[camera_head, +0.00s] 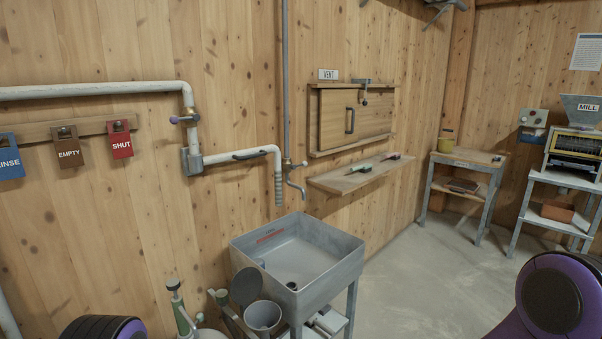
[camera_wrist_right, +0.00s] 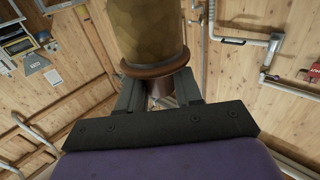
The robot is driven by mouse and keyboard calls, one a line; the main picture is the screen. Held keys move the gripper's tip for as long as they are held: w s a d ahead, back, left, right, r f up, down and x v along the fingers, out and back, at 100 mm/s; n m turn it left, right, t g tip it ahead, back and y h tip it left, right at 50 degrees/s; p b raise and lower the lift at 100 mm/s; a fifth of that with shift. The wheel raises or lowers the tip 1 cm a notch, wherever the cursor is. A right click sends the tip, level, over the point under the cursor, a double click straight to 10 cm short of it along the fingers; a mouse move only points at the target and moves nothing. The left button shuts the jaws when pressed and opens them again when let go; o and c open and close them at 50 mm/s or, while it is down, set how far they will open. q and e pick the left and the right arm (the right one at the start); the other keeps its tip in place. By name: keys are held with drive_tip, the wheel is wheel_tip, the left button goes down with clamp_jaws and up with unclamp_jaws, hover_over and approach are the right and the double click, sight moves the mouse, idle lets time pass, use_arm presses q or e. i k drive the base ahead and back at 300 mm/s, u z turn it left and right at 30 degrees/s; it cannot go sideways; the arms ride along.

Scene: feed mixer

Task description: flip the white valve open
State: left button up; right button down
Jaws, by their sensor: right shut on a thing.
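A white pipe (camera_head: 90,91) runs along the left wall in the head view and bends down. A small valve with a pale purple knob (camera_head: 174,120) sits on its drop. Below is a grey fitting (camera_head: 191,161), and a dark lever (camera_head: 249,154) lies along the lower pipe run. I cannot tell which of these is the white valve. The pipe also shows in the right wrist view (camera_wrist_right: 272,50), apart from my gripper. My right gripper (camera_wrist_right: 159,88) is shut on a gold-brown cylinder (camera_wrist_right: 148,30) with a copper-coloured collar. My left gripper is out of view.
A grey sink (camera_head: 298,262) stands below a tap (camera_head: 294,185). Tags hang on a wooden rail (camera_head: 85,131) at left. A wall shelf (camera_head: 350,176) lies under a vent hatch (camera_head: 350,118). A bucket (camera_head: 263,316) stands beside the sink.

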sight(304, 163)
drive_tip(key=z, duration=0.55)
drive_tip(key=k, duration=0.65)
drive_tip(key=z, duration=1.05)
drive_tip(key=i, duration=1.5)
drive_tip(key=u, duration=0.8)
drive_tip(key=i, duration=0.7)
drive_tip(key=u, duration=0.65)
